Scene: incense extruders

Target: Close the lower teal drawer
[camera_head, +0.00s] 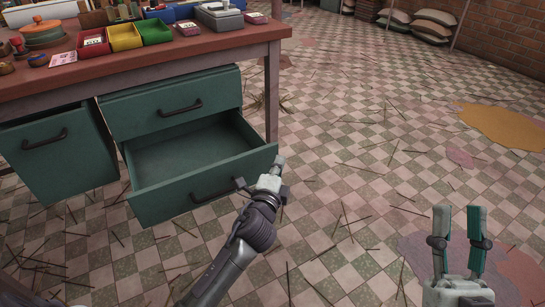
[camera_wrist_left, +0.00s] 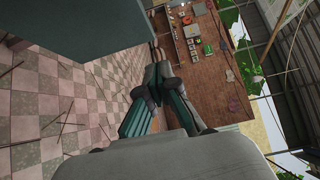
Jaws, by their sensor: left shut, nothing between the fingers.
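The lower teal drawer (camera_head: 172,207) stands pulled out under the table, and its empty inside shows. Its dark bar handle (camera_head: 214,191) is on the front panel. My left gripper (camera_head: 279,163) is shut and empty at the right end of that front panel; I cannot tell if it touches. In the left wrist view my left gripper (camera_wrist_left: 157,75) has its fingers together, with a teal panel at the upper left. My right gripper (camera_head: 459,212) is open and empty over the floor at the lower right, well away from the drawer.
The upper teal drawer (camera_head: 170,101) is above the lower one. Another teal drawer front (camera_head: 50,150) is at the left. The wooden tabletop (camera_head: 75,72) carries yellow and green trays (camera_head: 125,37) and small boxes.

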